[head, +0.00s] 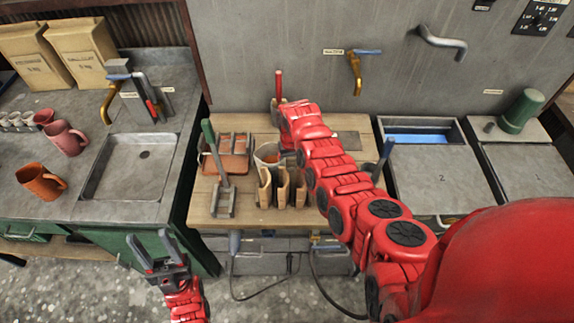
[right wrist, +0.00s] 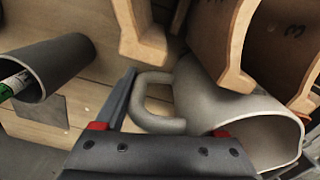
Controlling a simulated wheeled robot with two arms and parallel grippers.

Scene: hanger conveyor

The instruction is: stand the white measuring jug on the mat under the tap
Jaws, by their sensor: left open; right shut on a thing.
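The white measuring jug (right wrist: 225,105) is tilted in the right wrist view, its mouth toward the lower right. My right gripper (right wrist: 158,120) is shut on its handle. In the head view the jug (head: 267,154) shows partly behind wooden holders, and my right arm hides the right gripper. A brass tap (head: 355,72) with a blue lever is on the back wall. A grey mat (head: 352,141) lies on the wooden bench below it, partly hidden by my arm. My left gripper (head: 150,240) is open and empty above the floor at lower left.
Wooden holders (head: 283,186) stand close beside the jug. A reddish tray (head: 232,160) and a green-handled tool (head: 217,170) are to the left. A dark cylinder (right wrist: 50,65) stands near the gripper. A sink (head: 130,165) and several mugs are at far left.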

